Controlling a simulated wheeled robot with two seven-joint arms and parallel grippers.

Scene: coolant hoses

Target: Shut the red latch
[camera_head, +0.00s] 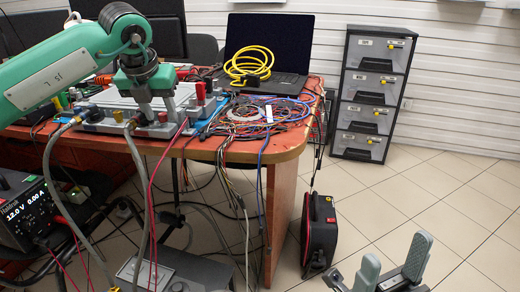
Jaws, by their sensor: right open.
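A grey fixture with hose fittings (165,130) stands near the table's front edge. An upright red piece (201,91) at its right end may be the red latch; it is too small to tell whether it is open or shut. Other small red parts (183,72) sit behind. My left gripper (146,112) points down over the fixture, left of the upright red piece. Its fingers are hard to make out against the grey parts, and my wrist hides part of the fixture. My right gripper (392,262) is open and empty at the bottom right, over the floor, far from the fixture.
A laptop (268,45) with a coiled yellow cable (248,66) and tangled wires (262,115) cover the table's right part. Hoses (137,175) hang off the front edge. A power supply (30,212) stands at lower left. A black case (320,232) and drawer cabinet (372,92) stand on the floor.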

